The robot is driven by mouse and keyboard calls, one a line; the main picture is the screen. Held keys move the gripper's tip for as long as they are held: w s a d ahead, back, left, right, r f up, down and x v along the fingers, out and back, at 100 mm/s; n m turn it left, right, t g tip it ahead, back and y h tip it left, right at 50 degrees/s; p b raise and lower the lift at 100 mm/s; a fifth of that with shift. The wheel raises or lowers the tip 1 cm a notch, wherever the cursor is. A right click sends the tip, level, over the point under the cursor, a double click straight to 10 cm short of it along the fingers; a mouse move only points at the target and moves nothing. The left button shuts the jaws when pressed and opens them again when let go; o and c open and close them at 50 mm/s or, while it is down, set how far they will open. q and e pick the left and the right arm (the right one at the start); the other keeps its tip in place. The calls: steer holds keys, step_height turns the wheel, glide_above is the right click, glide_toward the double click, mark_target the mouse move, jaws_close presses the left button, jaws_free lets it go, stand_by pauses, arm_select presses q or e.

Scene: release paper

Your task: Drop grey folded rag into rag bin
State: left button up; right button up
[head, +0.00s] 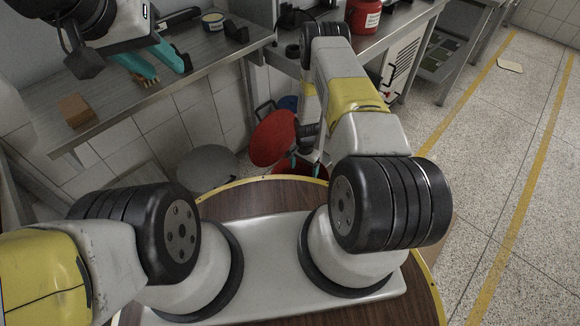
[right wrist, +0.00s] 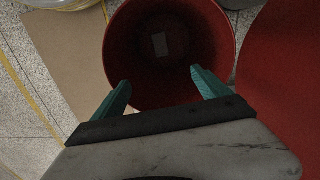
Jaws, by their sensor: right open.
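The red rag bin (right wrist: 138,85) stands open below my right gripper in the right wrist view. A small grey rectangle (right wrist: 160,45), which looks like the folded rag, lies deep in its dark interior. My right gripper (right wrist: 162,86) is open and empty, its teal fingers wide apart over the bin's mouth. In the head view, the bin (head: 288,167) is partly hidden behind my right arm, and its round red lid (head: 272,138) is tilted up. My left gripper (head: 170,73) has its teal fingers apart over the left bench.
The left bench (head: 215,55) holds a brown block (head: 75,110), a small tin (head: 213,21) and other items. A round grey lid (head: 207,168) is left of the bin. A red container (head: 363,16) stands on the back bench. The floor at right is mostly clear.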

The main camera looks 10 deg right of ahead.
step_height(320, 180, up, 8)
stand_by(0.5)
steer(key=shift+f, duration=0.1)
